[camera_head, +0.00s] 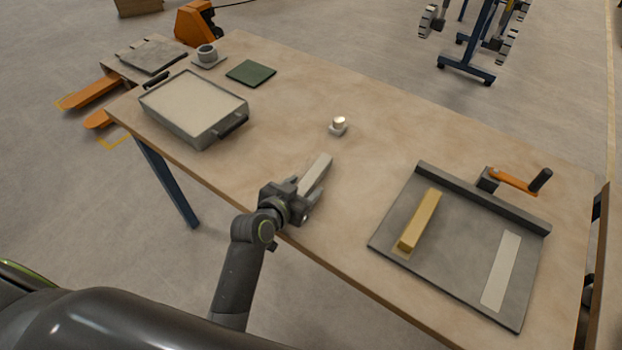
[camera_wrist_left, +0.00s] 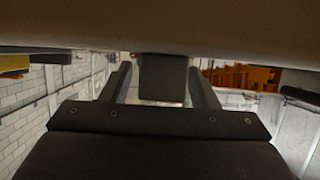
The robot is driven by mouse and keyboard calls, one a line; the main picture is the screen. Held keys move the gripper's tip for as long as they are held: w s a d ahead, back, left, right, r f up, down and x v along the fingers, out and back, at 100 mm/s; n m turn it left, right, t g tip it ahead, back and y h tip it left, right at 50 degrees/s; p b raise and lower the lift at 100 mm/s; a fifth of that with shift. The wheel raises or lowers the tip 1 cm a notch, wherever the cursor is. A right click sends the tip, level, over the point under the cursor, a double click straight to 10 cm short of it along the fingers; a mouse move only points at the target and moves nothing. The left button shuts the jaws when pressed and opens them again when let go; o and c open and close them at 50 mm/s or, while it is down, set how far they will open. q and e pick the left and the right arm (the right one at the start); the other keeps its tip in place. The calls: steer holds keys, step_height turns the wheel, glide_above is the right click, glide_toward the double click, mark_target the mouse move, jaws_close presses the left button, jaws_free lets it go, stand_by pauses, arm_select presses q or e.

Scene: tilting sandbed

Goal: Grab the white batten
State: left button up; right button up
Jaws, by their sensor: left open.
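The white batten (camera_head: 317,171) is a pale bar near the table's front edge, pointing away to the upper right. My left gripper (camera_head: 304,195) is open at the batten's near end. In the left wrist view the open left gripper (camera_wrist_left: 160,72) has a finger on each side of a dark, shaded block (camera_wrist_left: 163,82), which looks like the batten's end. A gap shows between the block and each finger. The near part of the batten is hidden by the gripper in the head view. My right gripper is not in view.
A grey tilting board (camera_head: 462,225) with a yellow bar (camera_head: 420,222), a flat white strip (camera_head: 502,270) and an orange crank (camera_head: 515,181) stands at right. A sand-filled tray (camera_head: 195,135) is at left. A small white-topped item (camera_head: 339,124) stands behind the batten. Table around the batten is clear.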

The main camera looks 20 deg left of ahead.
arm_select(q)
steer(key=c, duration=1.1)
steer(key=shift+r, duration=0.1)
